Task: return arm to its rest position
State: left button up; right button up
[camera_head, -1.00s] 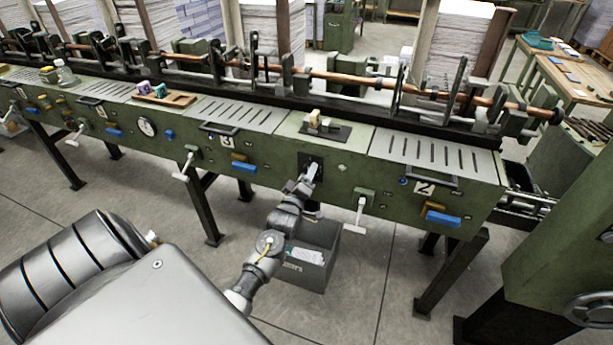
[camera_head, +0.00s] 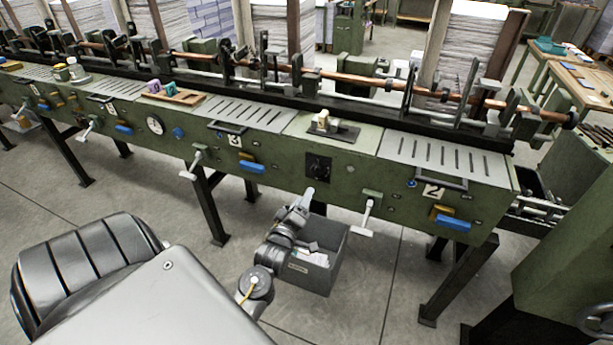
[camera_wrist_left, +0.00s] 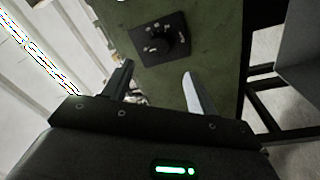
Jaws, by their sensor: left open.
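My left gripper (camera_head: 304,199) is in front of the green machine (camera_head: 285,165), below a black rotary knob on a square plate (camera_head: 318,167). It is apart from the knob, and the arm bends down toward the floor behind it. In the left wrist view, the two fingers of the gripper (camera_wrist_left: 157,75) are spread with nothing between them. The knob (camera_wrist_left: 164,40) shows beyond the fingertips on the green panel. My right gripper is not in view.
A grey bin (camera_head: 318,273) with papers stands on the floor just behind and below my left arm. A white-ended lever (camera_head: 364,216) sticks out to the right of the gripper, and another (camera_head: 191,170) to the left. Machine legs (camera_head: 206,205) stand beneath the panel. Open floor lies in front.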

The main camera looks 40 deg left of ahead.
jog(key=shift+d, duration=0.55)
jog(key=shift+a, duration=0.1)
